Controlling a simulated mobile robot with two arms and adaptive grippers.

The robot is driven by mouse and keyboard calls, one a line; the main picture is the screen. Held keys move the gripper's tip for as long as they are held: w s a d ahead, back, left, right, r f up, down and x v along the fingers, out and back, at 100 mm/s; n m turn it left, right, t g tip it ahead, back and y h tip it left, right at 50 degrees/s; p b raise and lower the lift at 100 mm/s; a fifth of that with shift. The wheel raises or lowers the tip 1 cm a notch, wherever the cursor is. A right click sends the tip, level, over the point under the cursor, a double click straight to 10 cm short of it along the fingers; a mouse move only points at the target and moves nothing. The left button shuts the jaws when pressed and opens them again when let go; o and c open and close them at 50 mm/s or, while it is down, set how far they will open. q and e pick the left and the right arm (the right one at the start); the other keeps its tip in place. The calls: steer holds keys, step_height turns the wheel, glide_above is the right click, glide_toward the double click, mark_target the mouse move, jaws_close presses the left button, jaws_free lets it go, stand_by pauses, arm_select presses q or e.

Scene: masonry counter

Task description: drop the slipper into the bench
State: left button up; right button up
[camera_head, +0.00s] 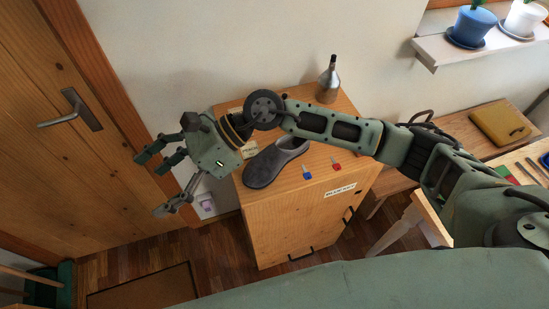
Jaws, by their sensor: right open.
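A dark grey slipper (275,162) lies on top of a wooden cabinet (290,225), along its left part. My right gripper (155,183) is open and empty, with its fingers spread, left of the cabinet and in front of the door. It is apart from the slipper. My right arm reaches across above the cabinet top and covers part of it. A low wooden bench-like surface (465,128) stands along the wall to the right. I cannot tell whether this or the cabinet is the bench. My left gripper is out of view.
A metallic bottle (328,82), a blue item (307,172) and a red item (336,164) stand on the cabinet. A yellow-brown case (499,122) lies on the low surface at right. A wooden door (50,120) is at left, above a floor mat (140,288).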

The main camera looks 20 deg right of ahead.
steer(key=w+d+f+n+h, duration=0.2)
steer(key=w+d+f+h, duration=0.15)
steer(key=d+f, duration=0.2)
steer(key=n+t+h, duration=0.2)
steer(key=h, duration=0.8)
glide_above(275, 150)
step_height(275, 150, down, 3)
steer(key=shift+d+f+y, duration=0.1)
steer(key=shift+f+y, duration=0.1)
steer(key=shift+y, duration=0.05)
steer(key=shift+d+f+p, duration=0.15)
steer(key=shift+f+p, duration=0.65)
steer(key=shift+f, duration=0.35)
steer(key=f+p, duration=0.3)
steer(key=f, duration=0.1)
steer(key=shift+a, duration=0.2)
steer(key=shift+w+f, duration=0.15)
steer(key=shift+f, duration=0.5)
steer(key=c, duration=1.4)
steer(key=shift+o, duration=0.2)
